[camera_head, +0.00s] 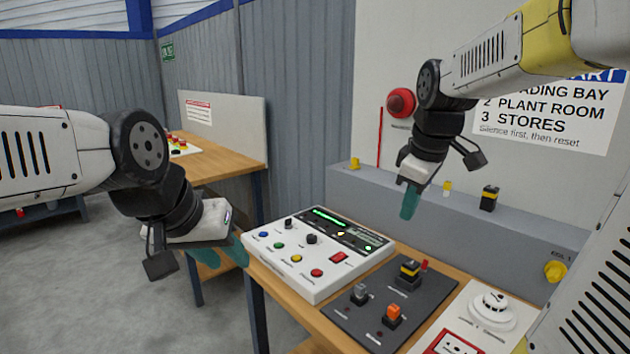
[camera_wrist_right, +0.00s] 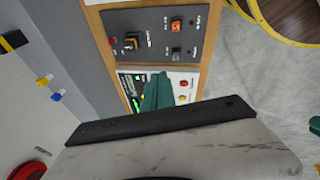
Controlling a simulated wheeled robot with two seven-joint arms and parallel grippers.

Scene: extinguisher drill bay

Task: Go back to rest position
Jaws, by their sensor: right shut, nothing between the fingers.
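My right gripper (camera_head: 409,203) hangs above the back of the bench with its green fingers together and pointing down, holding nothing. Its green fingers (camera_wrist_right: 158,92) also show in the right wrist view, over the white control panel. My left gripper (camera_head: 238,250) is at the left end of the white control panel (camera_head: 316,283), fingers pointing right and down. Its green fingers are partly hidden by its own body, so their opening is unclear. The panel has coloured buttons, black knobs and a lit green display.
A dark switch plate (camera_head: 376,335) with an orange switch (camera_head: 391,316) lies right of the panel. A white detector (camera_head: 492,311) is further right. A grey ledge (camera_head: 460,230) and a wall with a red bell (camera_head: 401,102) stand behind. A wooden table (camera_head: 215,160) is at back left.

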